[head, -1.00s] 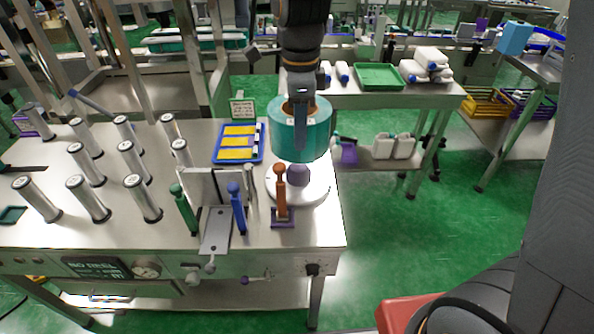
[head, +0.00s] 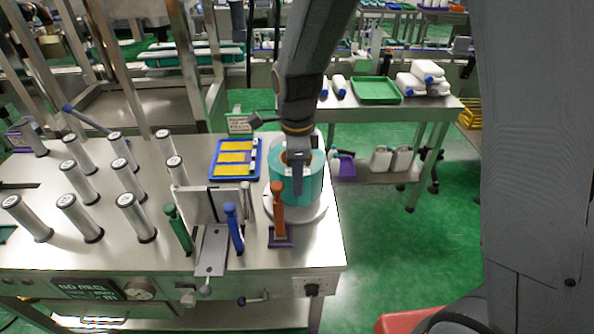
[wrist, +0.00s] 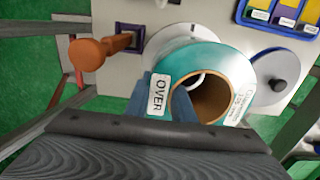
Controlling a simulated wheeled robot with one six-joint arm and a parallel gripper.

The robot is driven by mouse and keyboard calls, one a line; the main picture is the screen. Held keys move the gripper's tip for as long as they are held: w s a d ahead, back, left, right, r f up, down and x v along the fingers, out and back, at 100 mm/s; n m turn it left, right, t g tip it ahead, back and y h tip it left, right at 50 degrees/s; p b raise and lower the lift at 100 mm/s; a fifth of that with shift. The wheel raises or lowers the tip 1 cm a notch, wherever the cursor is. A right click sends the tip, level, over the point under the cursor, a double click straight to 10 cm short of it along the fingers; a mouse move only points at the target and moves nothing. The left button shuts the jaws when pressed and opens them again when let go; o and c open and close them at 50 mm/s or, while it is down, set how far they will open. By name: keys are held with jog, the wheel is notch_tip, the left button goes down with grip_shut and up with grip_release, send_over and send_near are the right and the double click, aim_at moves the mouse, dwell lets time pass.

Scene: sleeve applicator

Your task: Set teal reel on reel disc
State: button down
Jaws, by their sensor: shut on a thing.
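The teal reel (head: 314,188) is a thick ring with a brown core and white labels; it also shows in the wrist view (wrist: 228,68). My gripper (head: 297,178) is shut on its near wall. The reel is level, low over a white round disc (head: 318,214) at the table's right end. The disc's purple knob is hidden now. I cannot tell whether the reel touches the disc. In the wrist view part of the white disc (wrist: 183,38) shows past the reel, and a grey disc with a dark knob (wrist: 279,85) lies beyond it.
An orange-handled tool (head: 278,205) stands close in front of the reel. Blue (head: 233,225) and green (head: 178,228) handles stand further left, beside an upright plate. A blue tray (head: 216,172) with yellow strips lies behind left. Several silver posts fill the table's left.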

jog(key=shift+w+f, duration=0.1)
jog(key=shift+f, duration=1.25)
jog(key=c, duration=1.5)
grip_release()
jog(key=shift+f, duration=0.15)
jog(key=shift+c, duration=0.2)
notch_tip(320, 180, up, 12)
jog(key=shift+r+b, duration=0.1)
jog(key=shift+b, duration=0.95)
jog(key=s+d+f+n, duration=0.3)
jog(key=s+d+n, duration=0.2)
jog(key=d+n, duration=0.2)
jog(key=s+d+f+n+t, duration=0.1)
jog(key=s+d+f+n, duration=0.2)
jog(key=s+d+n, duration=0.2)
jog(key=shift+d+f+n, duration=0.4)
jog(key=shift+d+n, duration=1.2)
jog(key=shift+n, duration=1.6)
